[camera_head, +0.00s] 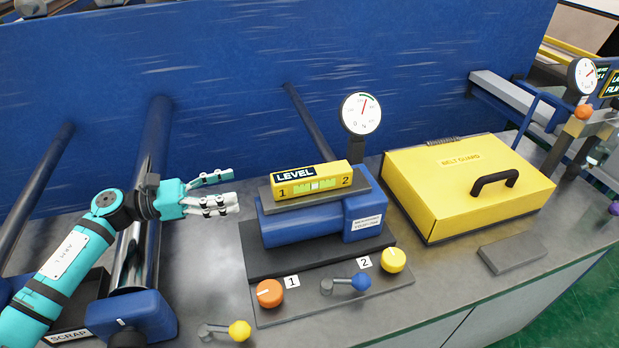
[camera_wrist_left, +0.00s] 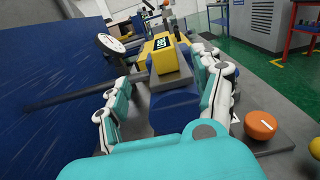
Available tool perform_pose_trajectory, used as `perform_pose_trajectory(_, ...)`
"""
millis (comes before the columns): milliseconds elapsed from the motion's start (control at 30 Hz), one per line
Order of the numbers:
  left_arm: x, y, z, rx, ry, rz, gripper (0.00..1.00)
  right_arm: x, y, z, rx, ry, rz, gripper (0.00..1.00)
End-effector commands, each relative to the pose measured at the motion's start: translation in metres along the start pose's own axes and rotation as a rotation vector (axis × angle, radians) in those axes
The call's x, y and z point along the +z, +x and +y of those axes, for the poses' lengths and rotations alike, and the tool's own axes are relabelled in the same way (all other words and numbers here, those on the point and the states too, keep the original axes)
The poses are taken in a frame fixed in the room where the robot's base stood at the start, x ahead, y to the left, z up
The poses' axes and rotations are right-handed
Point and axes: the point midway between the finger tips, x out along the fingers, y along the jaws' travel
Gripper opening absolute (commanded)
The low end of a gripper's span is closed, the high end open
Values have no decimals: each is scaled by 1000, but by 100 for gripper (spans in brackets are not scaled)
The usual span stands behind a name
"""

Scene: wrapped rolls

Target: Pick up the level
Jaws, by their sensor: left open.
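The level (camera_head: 311,181) is a yellow bar with a green vial and a black "LEVEL" label. It lies on a grey plate on top of a blue machine block (camera_head: 300,225). My left gripper (camera_head: 222,192) is open and empty, to the left of the level and apart from it. In the left wrist view the level (camera_wrist_left: 166,64) shows end-on between the spread fingers of the left gripper (camera_wrist_left: 165,100), farther off. My right gripper is not in view.
An orange knob (camera_head: 269,293), a yellow knob (camera_head: 393,260) and a blue-tipped lever (camera_head: 360,282) sit in front of the block. A dial gauge (camera_head: 360,114) stands behind. A yellow belt guard (camera_head: 440,195) lies at right. A blue wall closes the back.

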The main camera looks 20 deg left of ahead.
Motion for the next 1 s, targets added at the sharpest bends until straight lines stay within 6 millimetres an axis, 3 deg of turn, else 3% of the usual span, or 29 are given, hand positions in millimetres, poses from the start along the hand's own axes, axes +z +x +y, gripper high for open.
perform_pose_trajectory(33, 9, 12, 0, -3, 1, -6, 67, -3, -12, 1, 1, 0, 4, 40)
perform_pose_trajectory(400, 7, 87, 0, 0, -1, -5, 67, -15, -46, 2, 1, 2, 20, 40)
perform_pose_trajectory(667, 6, 106, 0, -1, -1, -3, 67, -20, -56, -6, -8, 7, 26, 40)
perform_pose_trajectory(833, 10, 131, -1, -1, -4, -5, 67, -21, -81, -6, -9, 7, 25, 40)
perform_pose_trajectory(1000, 5, 149, 0, 0, -1, -2, 67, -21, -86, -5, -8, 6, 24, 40)
